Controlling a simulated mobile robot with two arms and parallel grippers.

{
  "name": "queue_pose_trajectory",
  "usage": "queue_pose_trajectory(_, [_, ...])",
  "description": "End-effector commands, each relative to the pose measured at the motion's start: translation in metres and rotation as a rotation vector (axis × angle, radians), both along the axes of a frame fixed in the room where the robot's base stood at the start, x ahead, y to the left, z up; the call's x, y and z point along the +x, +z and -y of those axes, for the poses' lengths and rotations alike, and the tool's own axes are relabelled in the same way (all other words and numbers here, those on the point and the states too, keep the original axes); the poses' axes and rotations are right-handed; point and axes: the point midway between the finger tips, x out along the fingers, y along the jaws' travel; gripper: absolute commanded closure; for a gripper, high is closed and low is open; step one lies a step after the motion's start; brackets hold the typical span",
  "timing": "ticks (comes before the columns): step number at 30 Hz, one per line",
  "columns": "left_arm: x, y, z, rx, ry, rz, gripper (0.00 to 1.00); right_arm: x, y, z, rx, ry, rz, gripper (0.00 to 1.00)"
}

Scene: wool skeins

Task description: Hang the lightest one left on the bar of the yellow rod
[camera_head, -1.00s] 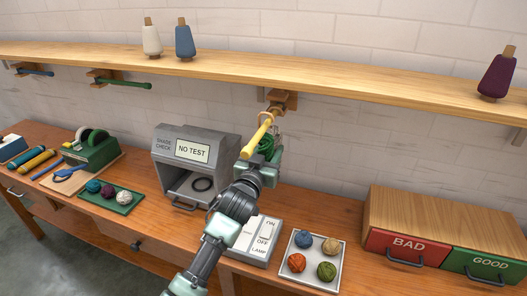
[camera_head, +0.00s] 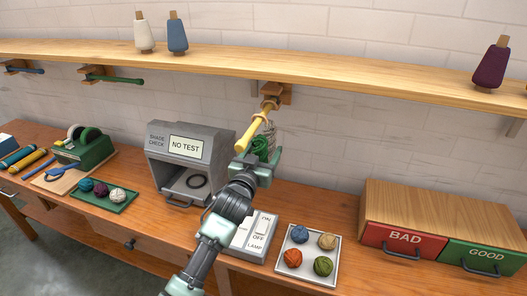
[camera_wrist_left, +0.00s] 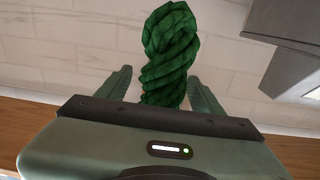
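The yellow rod (camera_head: 252,131) sticks out from a wooden bracket under the shelf. My left gripper (camera_head: 262,162) is at the green skein. In the left wrist view the green skein (camera_wrist_left: 168,55) lies between my spread fingers (camera_wrist_left: 160,88), with a gap visible on the left side. The rod does not show there. My right gripper is not in view.
A green rod (camera_head: 115,79) and a blue rod (camera_head: 25,69) hang empty at left. Wool cones stand on the shelf (camera_head: 340,75). Below are the shade-check box (camera_head: 210,150), lamp switch (camera_head: 258,236), a tray of wool balls (camera_head: 330,240) and BAD/GOOD drawers (camera_head: 400,241).

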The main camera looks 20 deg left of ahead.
Motion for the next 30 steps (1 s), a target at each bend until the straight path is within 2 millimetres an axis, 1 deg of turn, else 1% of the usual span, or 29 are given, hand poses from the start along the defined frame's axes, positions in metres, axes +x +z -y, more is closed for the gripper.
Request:
queue_pose_trajectory(4, [-0.001,-0.001,0.0,0.0,0.0,-0.001,0.33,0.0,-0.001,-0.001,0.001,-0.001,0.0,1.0])
queue_pose_trajectory(7, [-0.009,-0.002,-0.001,0.0,0.0,-0.001,0.33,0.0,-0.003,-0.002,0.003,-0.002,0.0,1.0])
queue_pose_trajectory(15, [-0.053,-0.003,-0.002,0.0,0.0,0.0,0.33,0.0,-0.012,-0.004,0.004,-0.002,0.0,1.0])
queue_pose_trajectory(18, [-0.066,-0.003,-0.002,0.0,0.0,-0.001,0.33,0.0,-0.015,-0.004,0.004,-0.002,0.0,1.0])
queue_pose_trajectory(21, [-0.074,-0.001,-0.003,0.0,0.0,0.0,0.33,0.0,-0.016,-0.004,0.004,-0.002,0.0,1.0])
queue_pose_trajectory(25, [-0.079,-0.002,-0.003,0.0,0.001,-0.004,0.33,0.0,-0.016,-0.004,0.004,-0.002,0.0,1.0])
queue_pose_trajectory(26, [-0.081,-0.004,-0.003,0.0,0.002,-0.012,0.33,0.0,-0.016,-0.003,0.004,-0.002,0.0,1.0])
queue_pose_trajectory(28, [-0.088,-0.016,-0.004,0.003,0.007,-0.05,0.33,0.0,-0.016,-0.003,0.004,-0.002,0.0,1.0])
queue_pose_trajectory(29, [-0.093,-0.024,-0.005,0.006,0.011,-0.077,0.33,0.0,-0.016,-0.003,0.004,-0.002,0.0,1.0])
queue_pose_trajectory(30, [-0.102,-0.039,-0.006,0.01,0.016,-0.124,0.33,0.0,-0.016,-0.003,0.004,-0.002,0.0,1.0])
